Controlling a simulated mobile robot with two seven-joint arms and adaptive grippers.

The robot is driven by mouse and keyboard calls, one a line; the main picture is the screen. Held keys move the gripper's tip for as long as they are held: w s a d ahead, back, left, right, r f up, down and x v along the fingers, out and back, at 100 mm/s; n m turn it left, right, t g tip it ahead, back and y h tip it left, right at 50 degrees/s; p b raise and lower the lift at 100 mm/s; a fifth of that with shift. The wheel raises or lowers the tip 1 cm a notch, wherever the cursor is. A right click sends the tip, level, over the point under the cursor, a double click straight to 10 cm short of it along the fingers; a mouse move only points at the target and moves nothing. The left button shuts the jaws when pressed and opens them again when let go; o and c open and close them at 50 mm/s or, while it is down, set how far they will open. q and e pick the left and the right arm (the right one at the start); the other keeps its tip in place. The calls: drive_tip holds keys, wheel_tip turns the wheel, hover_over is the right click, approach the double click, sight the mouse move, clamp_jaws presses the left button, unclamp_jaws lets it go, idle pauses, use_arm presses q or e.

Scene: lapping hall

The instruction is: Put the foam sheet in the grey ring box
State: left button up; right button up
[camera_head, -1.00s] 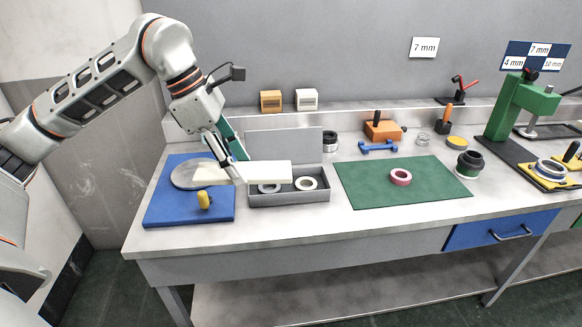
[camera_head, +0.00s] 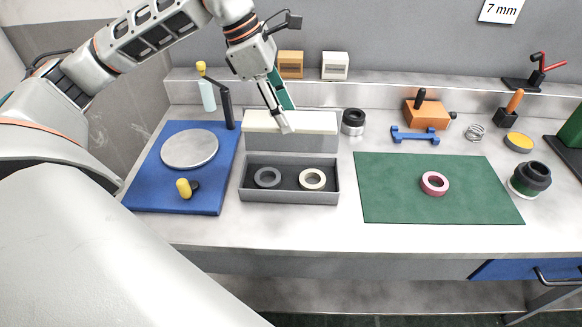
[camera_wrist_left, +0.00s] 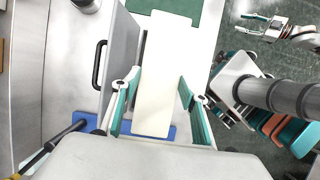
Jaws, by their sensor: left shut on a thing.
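My left gripper (camera_head: 285,128) is shut on the white foam sheet (camera_head: 313,122) and holds it up, level, across the upper part of the raised lid (camera_head: 290,143) in the head view. The grey ring box (camera_head: 335,190) stands open below, with a dark grey ring (camera_head: 268,177) and a cream ring (camera_head: 312,179) inside. In the left wrist view the sheet (camera_wrist_left: 165,60) runs lengthwise between the teal fingers of the gripper (camera_wrist_left: 157,105) and hides most of the box. My right gripper (camera_wrist_left: 250,24) is open and empty over the floor there.
Left of the box lies a blue board (camera_head: 150,190) with a metal disc (camera_head: 189,149) and a yellow-knobbed piece (camera_head: 187,188). A dark post (camera_head: 227,105) stands behind. Right is a green mat (camera_head: 400,205) with a pink ring (camera_head: 434,183). A black-and-silver cylinder (camera_head: 353,121) stands behind the box.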

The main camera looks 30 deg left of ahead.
use_arm(q)
wheel_tip(320, 180, down, 12)
drive_tip(key=shift+s+b, duration=0.1)
drive_tip(key=shift+b, duration=0.5)
drive_tip(key=shift+f, duration=2.45)
drive_tip(key=o, duration=0.5)
drive_tip(key=shift+f, duration=0.15)
drive_tip(key=o, duration=0.3)
